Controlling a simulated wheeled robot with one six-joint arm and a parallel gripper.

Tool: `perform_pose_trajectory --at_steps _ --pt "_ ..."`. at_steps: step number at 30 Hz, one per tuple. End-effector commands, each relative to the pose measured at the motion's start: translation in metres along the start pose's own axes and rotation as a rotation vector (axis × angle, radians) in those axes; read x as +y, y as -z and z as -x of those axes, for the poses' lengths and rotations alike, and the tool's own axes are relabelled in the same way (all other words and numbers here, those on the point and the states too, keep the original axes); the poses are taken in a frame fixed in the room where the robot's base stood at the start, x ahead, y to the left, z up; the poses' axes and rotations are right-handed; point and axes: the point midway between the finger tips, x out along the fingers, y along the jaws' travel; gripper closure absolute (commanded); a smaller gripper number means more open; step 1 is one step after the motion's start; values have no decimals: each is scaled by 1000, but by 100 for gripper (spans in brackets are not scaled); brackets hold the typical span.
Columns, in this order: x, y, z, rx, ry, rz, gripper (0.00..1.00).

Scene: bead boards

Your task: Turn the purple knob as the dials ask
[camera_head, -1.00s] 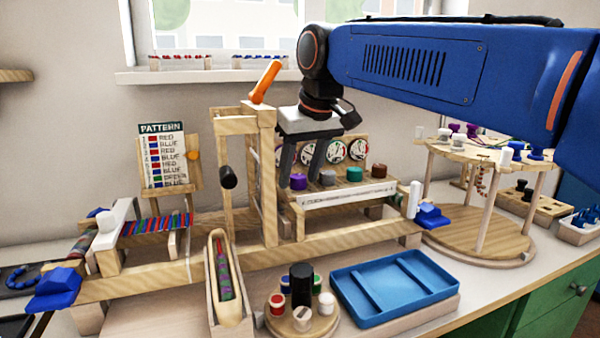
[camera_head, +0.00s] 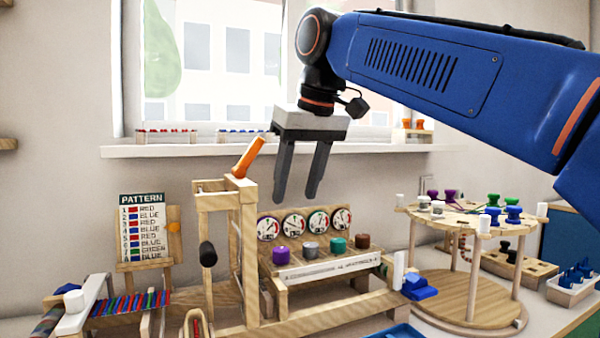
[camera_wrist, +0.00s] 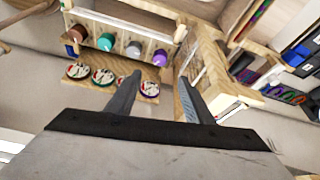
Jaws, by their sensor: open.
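The purple knob (camera_head: 281,255) is the leftmost in a row of knobs on a wooden panel, beside a grey knob (camera_head: 310,249), a teal knob (camera_head: 338,244) and a brown knob (camera_head: 362,241). White round dials (camera_head: 269,229) stand behind them on an upright board. My gripper (camera_head: 293,201) is open and empty, above the dials and clear of the panel. In the wrist view the purple knob (camera_wrist: 160,58) shows beyond and between the fingers, with the dials (camera_wrist: 128,77) nearer to them. The exact needle readings are too small to tell.
A wooden loom frame with an orange lever (camera_head: 248,157) and a black handle (camera_head: 208,254) stands just left of the panel. A pattern board (camera_head: 144,229) is further left. A round wooden stand (camera_head: 465,225) with spools is at right. A window sill (camera_head: 200,150) runs behind.

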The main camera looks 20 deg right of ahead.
Motion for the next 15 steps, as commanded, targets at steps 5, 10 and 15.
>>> perform_pose_trajectory --at_steps 5,10,15 --pt "0 0 21 1 0 0 53" --pt "0 0 28 0 0 0 53" --pt "0 0 28 0 0 0 53"
